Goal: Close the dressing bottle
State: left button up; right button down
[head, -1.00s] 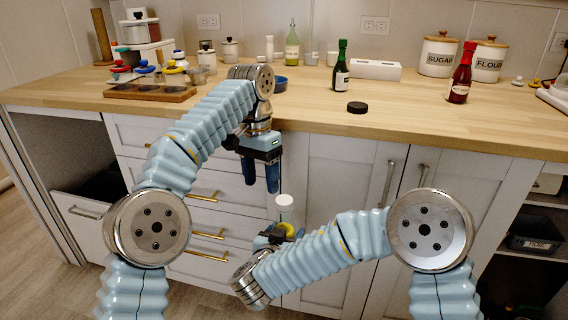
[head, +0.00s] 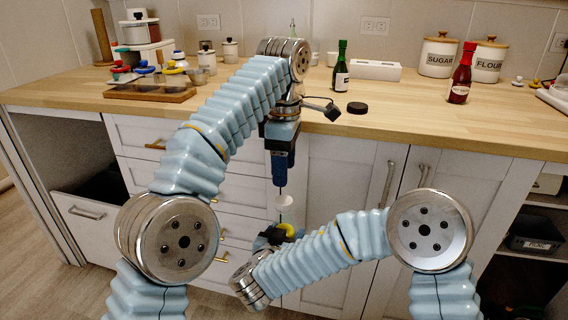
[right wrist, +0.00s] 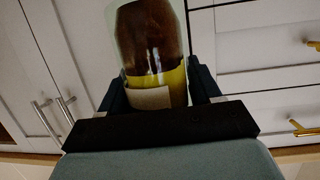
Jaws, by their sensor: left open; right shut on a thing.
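The dressing bottle (head: 286,213) is in my right gripper (head: 277,237), in front of the drawers and below counter height. In the head view its pale top points up, with a yellow part lower down. In the right wrist view the clear bottle (right wrist: 153,40) has brown contents, a yellow lower part and a white label, between both fingers; its top is out of frame. My left gripper (head: 282,180) points down just above the bottle's top, apart from it. Its fingers are seen edge-on, and nothing shows in them. A black round lid (head: 357,108) lies on the counter.
The wooden counter (head: 430,125) carries a dark green bottle (head: 340,66), a red bottle (head: 462,75), sugar and flour canisters (head: 438,54) and a tray of small jars (head: 150,92). An open drawer (head: 85,212) juts out at left. The counter around the lid is clear.

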aim_at(284, 200)
pick_arm(q)
jog(key=shift+f, duration=4)
jog(key=shift+c, duration=0.3)
